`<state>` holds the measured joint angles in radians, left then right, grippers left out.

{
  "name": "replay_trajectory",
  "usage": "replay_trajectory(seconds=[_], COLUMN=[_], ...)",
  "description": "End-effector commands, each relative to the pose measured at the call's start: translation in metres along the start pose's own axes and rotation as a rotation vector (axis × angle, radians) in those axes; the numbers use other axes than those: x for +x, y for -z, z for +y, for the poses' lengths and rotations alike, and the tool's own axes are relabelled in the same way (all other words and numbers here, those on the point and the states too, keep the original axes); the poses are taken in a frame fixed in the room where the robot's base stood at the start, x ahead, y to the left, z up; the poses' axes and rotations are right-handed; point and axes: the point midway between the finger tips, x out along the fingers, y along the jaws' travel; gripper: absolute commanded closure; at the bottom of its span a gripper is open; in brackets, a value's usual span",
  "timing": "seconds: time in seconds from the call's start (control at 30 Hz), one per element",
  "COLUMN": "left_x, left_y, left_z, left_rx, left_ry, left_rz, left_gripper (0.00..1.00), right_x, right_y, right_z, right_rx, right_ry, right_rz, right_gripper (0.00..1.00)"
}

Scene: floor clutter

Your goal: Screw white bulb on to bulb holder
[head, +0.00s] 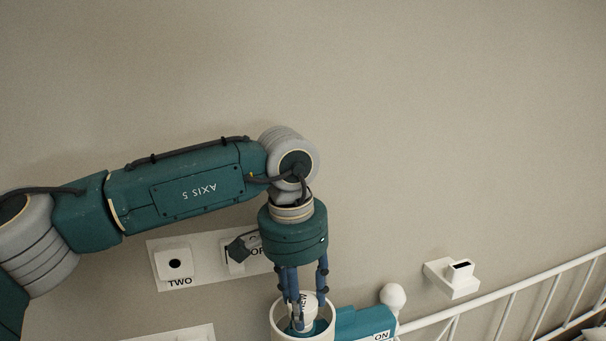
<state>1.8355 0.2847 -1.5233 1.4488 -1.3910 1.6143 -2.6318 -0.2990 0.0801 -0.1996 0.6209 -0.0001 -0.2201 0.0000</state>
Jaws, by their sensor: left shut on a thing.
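My left gripper (304,296) points down, with its blue fingers shut on a white bulb (304,319) with dark lettering. The bulb is inside the mouth of a round white cup-like fixture (276,324) at the bottom edge of the head view. A bulb socket is not clearly visible, and I cannot tell whether the bulb touches one. My right gripper is not in view.
A teal block (362,322) with an "ON" label adjoins the fixture. Behind my arm is a panel (205,283) with a "TWO" socket. A white railing (490,302) with a round knob (393,296) and a white slotted box (452,279) are at right. The upper area is clear.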

Motion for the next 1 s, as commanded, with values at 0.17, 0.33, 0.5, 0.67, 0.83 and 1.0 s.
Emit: replay_trajectory(seconds=[0.17,0.33,0.5,0.67,0.83,1.0], left_x=[-0.001,0.0,0.0,0.0,-0.003,-0.026], left_y=[0.0,0.0,0.0,0.0,0.0,0.001], left_z=[0.0,0.0,0.0,0.0,0.0,0.0], left_rx=[0.046,0.048,0.047,0.046,0.046,0.045], left_ry=[-0.006,-0.006,-0.006,-0.006,-0.005,-0.004], left_rz=[0.001,0.001,0.001,0.001,0.001,0.004], left_gripper=[0.67,0.67,0.36,0.36,0.36,0.36], right_x=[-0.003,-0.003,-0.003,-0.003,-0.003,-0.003], right_y=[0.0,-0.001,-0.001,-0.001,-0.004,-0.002], right_z=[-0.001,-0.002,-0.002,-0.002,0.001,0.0], right_rx=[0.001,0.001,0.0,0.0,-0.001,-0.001], right_ry=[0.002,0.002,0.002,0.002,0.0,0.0], right_rz=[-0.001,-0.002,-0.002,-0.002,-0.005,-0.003], right_gripper=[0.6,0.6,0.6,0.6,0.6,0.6])
